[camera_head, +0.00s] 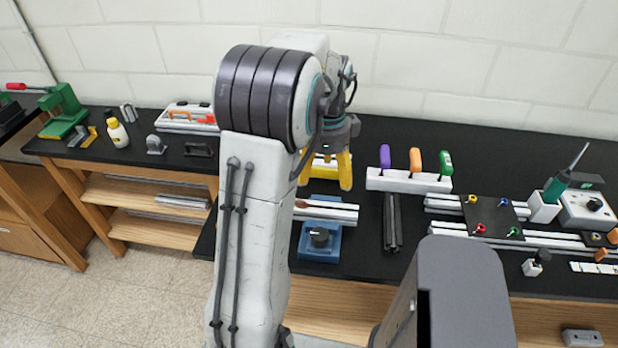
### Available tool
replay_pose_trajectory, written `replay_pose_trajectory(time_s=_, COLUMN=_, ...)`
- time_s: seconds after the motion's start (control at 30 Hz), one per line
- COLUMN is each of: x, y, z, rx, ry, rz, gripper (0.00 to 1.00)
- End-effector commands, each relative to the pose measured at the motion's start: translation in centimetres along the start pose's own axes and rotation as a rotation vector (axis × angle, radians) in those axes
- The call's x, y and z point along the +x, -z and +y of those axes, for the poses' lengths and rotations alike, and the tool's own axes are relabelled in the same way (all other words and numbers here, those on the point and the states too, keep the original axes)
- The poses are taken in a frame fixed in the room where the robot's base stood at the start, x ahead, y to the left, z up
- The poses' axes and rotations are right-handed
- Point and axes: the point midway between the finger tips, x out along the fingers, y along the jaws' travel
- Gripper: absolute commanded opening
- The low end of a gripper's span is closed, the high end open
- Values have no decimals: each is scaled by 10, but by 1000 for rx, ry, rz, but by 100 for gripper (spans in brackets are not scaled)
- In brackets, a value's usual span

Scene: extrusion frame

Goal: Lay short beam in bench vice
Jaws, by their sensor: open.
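My gripper (326,181), with yellow fingers, is open and points down above and behind the beam. The fingers look apart from the beam.
A white rack with coloured handles (409,181) and dark extrusions (392,222) stand right of the vice. Long silver beams (545,241), a dark plate (492,217) and a green screwdriver (557,187) are farther right. A glue bottle (117,132) and a green press (62,112) are left.

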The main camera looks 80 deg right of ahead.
Motion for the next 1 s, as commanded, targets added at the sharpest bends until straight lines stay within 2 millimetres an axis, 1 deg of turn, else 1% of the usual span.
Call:
replay_pose_trajectory(time_s=0.17, x=-5, y=0, z=0, rx=0, ry=0, rz=0, gripper=78)
replay_pose_trajectory(time_s=0.27, x=-7, y=-6, z=1, rx=-24, ry=3, rz=0, gripper=78)
replay_pose_trajectory(time_s=0.37, x=-13, y=-26, z=5, rx=-114, ry=16, rz=2, gripper=78)
replay_pose_trajectory(time_s=0.47, x=-24, y=-65, z=16, rx=-291, ry=39, rz=5, gripper=78)
replay_pose_trajectory(time_s=0.53, x=-34, y=-99, z=29, rx=-460, ry=63, rz=8, gripper=78)
replay_pose_trajectory(time_s=0.57, x=-38, y=-114, z=37, rx=-541, ry=74, rz=9, gripper=78)
replay_pose_trajectory(time_s=0.6, x=-44, y=-134, z=49, rx=-655, ry=89, rz=10, gripper=78)
replay_pose_trajectory(time_s=0.67, x=-51, y=-162, z=70, rx=-827, ry=114, rz=12, gripper=78)
replay_pose_trajectory(time_s=0.7, x=-56, y=-179, z=85, rx=-941, ry=131, rz=13, gripper=78)
replay_pose_trajectory(time_s=0.77, x=-61, y=-201, z=109, rx=-1113, ry=156, rz=15, gripper=78)
replay_pose_trajectory(time_s=0.8, x=-64, y=-214, z=126, rx=-1227, ry=172, rz=15, gripper=78)
replay_pose_trajectory(time_s=0.87, x=-69, y=-231, z=152, rx=-1398, ry=202, rz=17, gripper=78)
replay_pose_trajectory(time_s=0.9, x=-71, y=-240, z=170, rx=-1512, ry=221, rz=18, gripper=78)
replay_pose_trajectory(time_s=0.97, x=-74, y=-250, z=198, rx=-1681, ry=251, rz=18, gripper=78)
replay_pose_trajectory(time_s=1.0, x=-75, y=-256, z=216, rx=-1795, ry=272, rz=19, gripper=78)
